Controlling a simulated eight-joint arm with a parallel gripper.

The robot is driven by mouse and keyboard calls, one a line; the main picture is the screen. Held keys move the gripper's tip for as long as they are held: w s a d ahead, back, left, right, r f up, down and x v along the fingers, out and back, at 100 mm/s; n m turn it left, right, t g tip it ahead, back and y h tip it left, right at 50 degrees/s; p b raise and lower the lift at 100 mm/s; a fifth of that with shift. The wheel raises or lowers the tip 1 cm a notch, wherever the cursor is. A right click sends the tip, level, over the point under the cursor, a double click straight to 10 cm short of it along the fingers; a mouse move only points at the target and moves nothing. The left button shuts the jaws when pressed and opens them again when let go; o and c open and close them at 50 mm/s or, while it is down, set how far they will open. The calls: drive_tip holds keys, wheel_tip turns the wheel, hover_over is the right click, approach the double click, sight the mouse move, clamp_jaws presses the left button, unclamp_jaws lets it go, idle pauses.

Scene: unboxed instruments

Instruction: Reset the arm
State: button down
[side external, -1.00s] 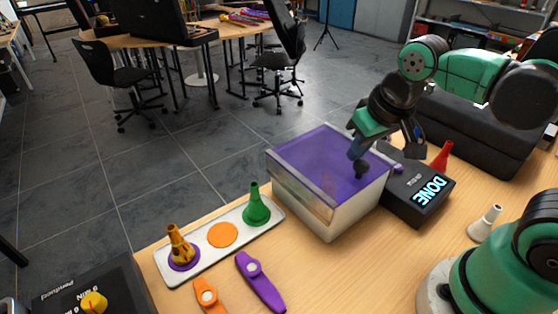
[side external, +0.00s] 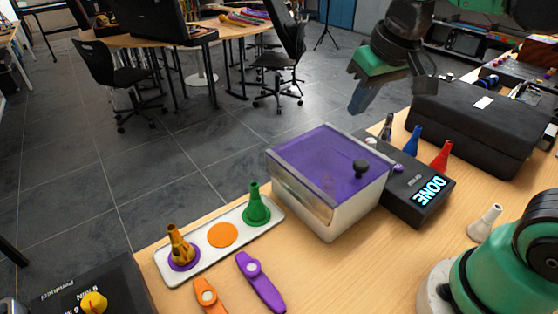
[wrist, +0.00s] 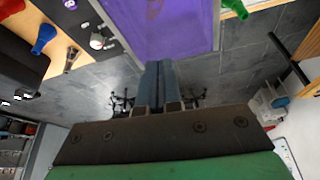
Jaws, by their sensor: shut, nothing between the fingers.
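My gripper (side external: 362,98) is shut and empty, raised in the air above and behind the lidded box, apart from everything. In the wrist view its fingers (wrist: 158,68) are pressed together. The clear-walled box (side external: 325,218) has a purple translucent lid (side external: 318,165) with a black knob (side external: 361,168); the lid sits on the box. The purple lid also shows at the top of the wrist view (wrist: 180,22). A black device (side external: 418,190) reading "DONE" stands touching or close beside the box.
A white tray (side external: 208,256) holds a yellow-brown cone, an orange disc and a green cone (side external: 256,208). Orange and purple kazoos (side external: 260,282) lie in front. Red (side external: 441,157), blue and grey cones stand behind the device; a white cone (side external: 486,222) is at right. A black case (side external: 480,130) is at back right.

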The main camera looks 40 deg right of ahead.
drive_tip(key=f+t, duration=0.1)
drive_tip(key=f, duration=0.1)
drive_tip(key=f+n+t, duration=0.1)
drive_tip(key=f, duration=0.1)
drive_tip(key=f+t, duration=0.1)
drive_tip(key=f, duration=0.1)
drive_tip(key=shift+s+a+f+n+y, duration=0.1)
drive_tip(key=shift+a+f+n+y, duration=0.2)
drive_tip(key=shift+a+f+n, duration=0.1)
drive_tip(key=shift+r, duration=0.1)
